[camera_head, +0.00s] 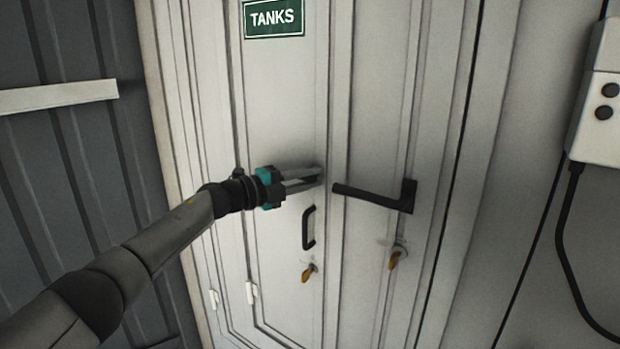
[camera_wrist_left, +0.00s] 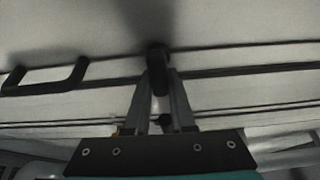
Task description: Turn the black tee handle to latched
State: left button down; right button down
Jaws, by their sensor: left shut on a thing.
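My left gripper (camera_head: 318,177) reaches the white door just above a black pull handle and is shut. In the left wrist view, the fingertips (camera_wrist_left: 160,80) close on a dark, rounded black piece, the black tee handle (camera_wrist_left: 158,56), which stands out from the door. It appears end-on there, so its turn angle is hard to tell. In the head view the fingers hide most or all of it. My right gripper is in neither view.
A black lever handle (camera_head: 372,196) sticks out close to the right of my fingers. The black pull handle (camera_head: 309,228) is just below them. Brass keys (camera_head: 308,273) hang lower. A green TANKS sign (camera_head: 273,18) is above. A grey box (camera_head: 601,95) with a cable is at right.

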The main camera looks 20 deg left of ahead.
pick_arm(q)
jog(key=c, duration=0.8)
grip_release()
jog(key=shift+o, duration=0.2)
jog(key=b+v, duration=0.2)
jog(key=v, duration=1.3)
jog(key=shift+a, duration=0.15)
